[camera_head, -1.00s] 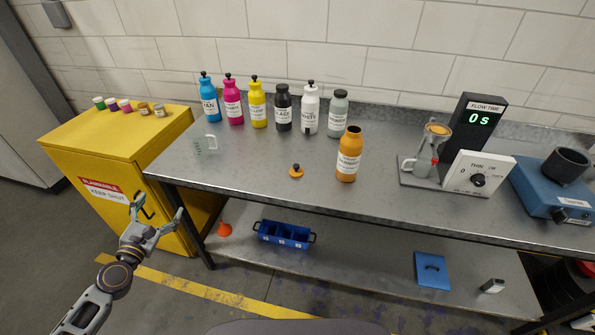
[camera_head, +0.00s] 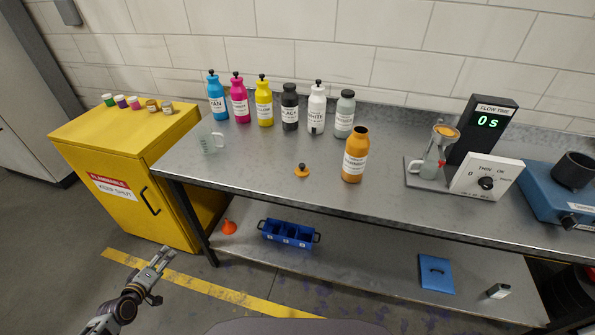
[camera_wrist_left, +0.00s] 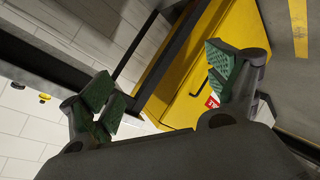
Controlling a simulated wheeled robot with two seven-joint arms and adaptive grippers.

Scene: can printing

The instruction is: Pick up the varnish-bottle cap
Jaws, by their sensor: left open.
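The varnish-bottle cap (camera_head: 301,171) is small and orange with a dark tip. It lies on the metal table, left of the orange varnish bottle (camera_head: 355,155), whose neck is open. My left gripper (camera_head: 160,266) is low in front of the yellow cabinet, below table height and well to the left of the cap. In the left wrist view its green-padded fingers (camera_wrist_left: 166,88) are spread apart with nothing between them. The cap is not visible in that view. My right gripper is not in view.
The table's front edge (camera_head: 380,221) lies between my left gripper and the cap. A flammables cabinet (camera_head: 115,170) is left of the table. The tabletop around the cap is clear.

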